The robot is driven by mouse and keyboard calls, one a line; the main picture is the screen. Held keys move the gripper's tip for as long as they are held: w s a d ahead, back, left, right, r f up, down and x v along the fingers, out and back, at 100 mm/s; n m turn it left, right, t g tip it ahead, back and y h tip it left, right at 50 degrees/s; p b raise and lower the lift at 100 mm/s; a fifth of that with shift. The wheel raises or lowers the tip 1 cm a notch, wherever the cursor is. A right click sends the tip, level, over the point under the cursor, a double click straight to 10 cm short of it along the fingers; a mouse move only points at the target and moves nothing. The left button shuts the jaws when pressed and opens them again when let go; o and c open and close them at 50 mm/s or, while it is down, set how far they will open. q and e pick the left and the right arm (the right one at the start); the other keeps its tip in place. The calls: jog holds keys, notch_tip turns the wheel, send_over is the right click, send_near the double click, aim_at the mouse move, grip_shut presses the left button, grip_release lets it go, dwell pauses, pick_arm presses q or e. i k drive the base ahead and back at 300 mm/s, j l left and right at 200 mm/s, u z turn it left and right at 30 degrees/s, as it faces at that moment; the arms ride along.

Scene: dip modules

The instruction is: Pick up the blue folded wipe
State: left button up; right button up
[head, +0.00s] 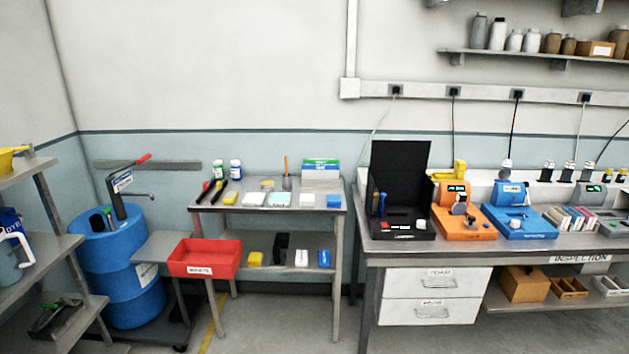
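A small blue folded piece (333,201), which looks like the blue wipe, lies at the right end of the small grey table's top (215,206). A white piece (307,200) lies just left of it, then a pale blue flat piece (280,199). A yellow piece (231,198) lies further left. Another blue item (324,259) stands on the table's lower shelf; it is too small to tell what it is. Neither of my grippers shows in the head view.
A red bin (204,258) hangs at the table's front left, near a blue drum (115,265). A green-and-white box (321,172) stands behind the blue piece. A workbench (400,246) with an open black case (402,185) stands to the right. A shelf rack (45,255) stands left.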

aim_at(333, 200)
jog(key=i+z, duration=0.3)
jog(key=i, duration=0.15)
jog(key=i+j+z, duration=0.25)
jog(key=i, duration=0.15)
jog(key=i+j+z, duration=0.3)
jog(key=i+l, duration=0.05)
jog(key=i, duration=0.1)
